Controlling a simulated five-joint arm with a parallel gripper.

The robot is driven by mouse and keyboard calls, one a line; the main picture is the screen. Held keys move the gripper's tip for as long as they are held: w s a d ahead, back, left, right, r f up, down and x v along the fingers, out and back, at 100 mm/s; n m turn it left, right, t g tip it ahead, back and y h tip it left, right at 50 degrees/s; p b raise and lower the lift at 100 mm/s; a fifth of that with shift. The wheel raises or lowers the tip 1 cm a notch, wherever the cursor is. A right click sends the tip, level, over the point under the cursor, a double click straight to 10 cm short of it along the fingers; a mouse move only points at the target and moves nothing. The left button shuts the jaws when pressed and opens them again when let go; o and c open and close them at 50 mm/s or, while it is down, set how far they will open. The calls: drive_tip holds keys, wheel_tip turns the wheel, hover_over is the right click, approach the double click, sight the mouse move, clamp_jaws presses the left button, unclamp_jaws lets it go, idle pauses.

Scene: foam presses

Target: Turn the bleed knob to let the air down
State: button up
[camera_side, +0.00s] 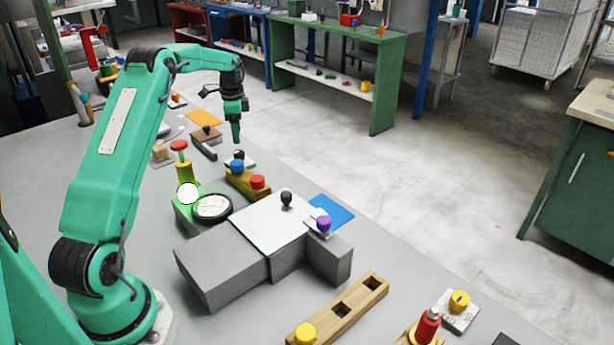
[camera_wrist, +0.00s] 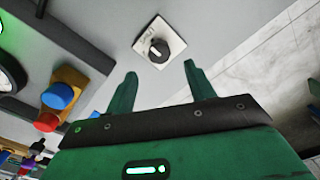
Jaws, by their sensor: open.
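A black knob with a pale mark on its face sits on a square white plate; it looks like the bleed knob (camera_wrist: 158,48) in the wrist view. In the side view the same knob (camera_side: 239,155) is just beneath my gripper, partly hidden behind the blue button. My gripper (camera_side: 236,143) points down, its tips a little above the knob. In the wrist view its two fingers (camera_wrist: 160,69) are apart and empty, with the knob ahead of their tips. The round dial gauge (camera_side: 212,207) stands on a green block with a red-topped plunger (camera_side: 180,147); I cannot read its needle.
A yellow block with a blue button (camera_side: 237,166) and a red button (camera_side: 258,182) stands close to the knob. A grey press block (camera_side: 225,270) with a white plate and a purple knob (camera_side: 323,223) lies nearer. A wooden socket strip (camera_side: 340,310) and yellow switch (camera_side: 459,300) are at front right.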

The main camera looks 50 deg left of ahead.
sight(239, 151)
drive_tip(key=shift+f, duration=3.6)
drive_tip(key=c, duration=1)
